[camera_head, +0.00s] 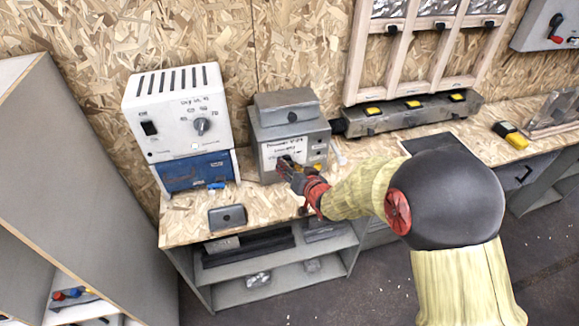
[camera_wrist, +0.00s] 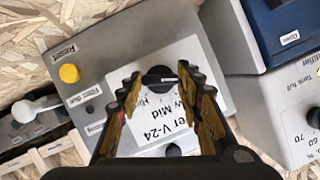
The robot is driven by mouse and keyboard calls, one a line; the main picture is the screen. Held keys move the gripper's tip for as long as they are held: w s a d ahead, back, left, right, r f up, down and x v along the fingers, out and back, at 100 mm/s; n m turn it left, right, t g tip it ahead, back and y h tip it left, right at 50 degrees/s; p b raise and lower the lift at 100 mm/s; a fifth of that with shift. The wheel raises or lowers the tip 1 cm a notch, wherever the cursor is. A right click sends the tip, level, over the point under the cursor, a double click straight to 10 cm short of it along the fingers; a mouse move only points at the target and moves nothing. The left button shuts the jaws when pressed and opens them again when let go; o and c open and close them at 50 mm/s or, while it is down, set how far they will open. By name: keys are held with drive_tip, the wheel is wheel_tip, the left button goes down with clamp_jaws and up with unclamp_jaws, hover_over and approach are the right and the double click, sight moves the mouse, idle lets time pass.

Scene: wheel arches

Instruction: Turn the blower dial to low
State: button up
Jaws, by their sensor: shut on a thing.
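The grey blower box (camera_head: 315,142) stands on the workbench against the wall. Its white label fills the middle of the wrist view, where "V-24" and "Mid" can be read upside down. The black blower dial (camera_wrist: 160,78) sits on that label between my fingertips. My gripper (camera_wrist: 158,84) is shut on the dial, one finger on each side. In the head view my gripper (camera_head: 288,170) reaches the box's lower front and hides the dial. The dial's exact pointer setting cannot be made out.
A white and blue unit (camera_head: 180,108) with its own knob (camera_head: 201,125) stands close left of the box. A grey strip (camera_head: 400,117) with yellow buttons lies to the right. A small dark tray (camera_head: 227,216) lies at the bench's front. A yellow button (camera_wrist: 68,73) is on the box.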

drive_tip(key=shift+c, duration=0.5)
drive_tip(key=m+y+p, duration=0.2)
drive_tip(key=m, duration=0.1)
drive_tip(key=m+y+p, duration=0.2)
drive_tip(key=m, duration=0.1)
drive_tip(key=shift+d+f, duration=0.2)
drive_tip(key=shift+m, duration=0.3)
idle(0.4)
drive_tip(key=o, duration=1.2)
drive_tip(key=shift+c, duration=0.2)
